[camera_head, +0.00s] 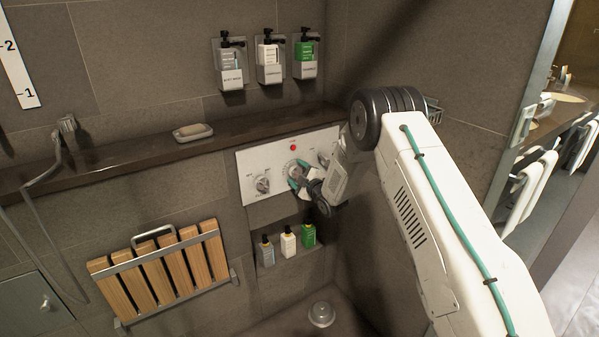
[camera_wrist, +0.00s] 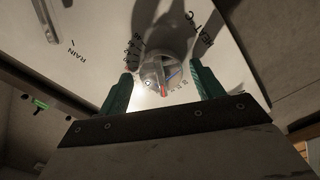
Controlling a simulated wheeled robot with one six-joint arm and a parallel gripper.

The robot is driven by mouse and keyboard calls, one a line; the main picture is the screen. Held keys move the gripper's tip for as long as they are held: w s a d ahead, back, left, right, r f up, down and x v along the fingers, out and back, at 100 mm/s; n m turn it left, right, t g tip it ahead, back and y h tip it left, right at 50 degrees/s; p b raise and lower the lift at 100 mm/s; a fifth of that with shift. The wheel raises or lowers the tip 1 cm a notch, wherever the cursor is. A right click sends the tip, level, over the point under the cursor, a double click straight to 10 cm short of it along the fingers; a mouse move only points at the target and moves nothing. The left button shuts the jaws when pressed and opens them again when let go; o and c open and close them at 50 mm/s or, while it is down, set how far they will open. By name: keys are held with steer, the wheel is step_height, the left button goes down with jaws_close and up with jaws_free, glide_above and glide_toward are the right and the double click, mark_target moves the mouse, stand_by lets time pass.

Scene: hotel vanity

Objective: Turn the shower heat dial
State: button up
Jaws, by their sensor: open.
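The shower heat dial (camera_wrist: 160,72) is a round metal knob with a red and blue mark, on the white control panel (camera_head: 250,163) on the tiled wall. The word HEAT and small scale marks show beside it in the wrist view. My gripper (camera_head: 297,174) is at the middle of the panel, in front of the dial, and partly hides it in the head view. In the wrist view, its two green fingers (camera_wrist: 160,88) are apart, one on each side of the dial. I cannot tell whether they touch it.
Another knob (camera_head: 262,184) is on the panel's left, and one (camera_head: 325,160) on its right near my arm. A dark ledge (camera_head: 110,165) with a soap dish (camera_head: 193,132) runs above. A niche with bottles (camera_head: 288,242) is below. A folded wooden seat (camera_head: 165,270) is at left.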

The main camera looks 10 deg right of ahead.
steer(key=c, duration=1)
steer(key=shift+r+m, duration=0.1)
steer(key=shift+m, duration=0.3)
steer(key=m, duration=0.5)
steer(key=shift+d+r, duration=0.1)
steer(key=m, duration=0.6)
steer(key=shift+w+d+r+m, duration=0.1)
steer(key=shift+w+d+m, duration=0.05)
steer(key=shift+m, duration=0.15)
